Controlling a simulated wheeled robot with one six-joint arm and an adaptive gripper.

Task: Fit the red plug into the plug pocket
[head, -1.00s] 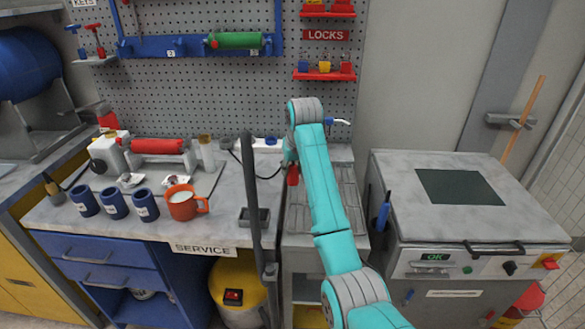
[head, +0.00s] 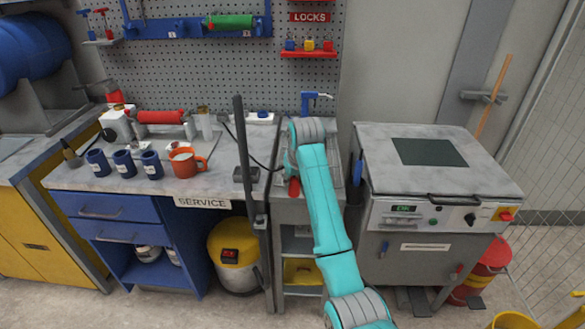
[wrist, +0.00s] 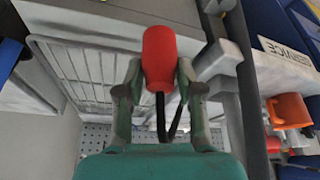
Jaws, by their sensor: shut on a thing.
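The red plug (wrist: 159,58) is held between the two fingertips of my gripper (wrist: 158,88) in the wrist view, with a black cord (wrist: 160,118) running from it between the fingers. In the head view the red plug (head: 294,187) shows beside my teal arm, near the front edge of the narrow grey cart. My arm hides most of the gripper there. A grey block (head: 247,175) sits at the bench's right edge behind the dark post. A grey bracket (wrist: 220,60) shows right of the plug in the wrist view, apart from it. I cannot tell which part is the plug pocket.
A dark upright post (head: 247,180) stands close left of my gripper. An orange mug (head: 186,162) and several blue cups are on the bench. A grey machine (head: 440,165) stands to the right. A blue-handled tool (head: 316,97) is behind my arm.

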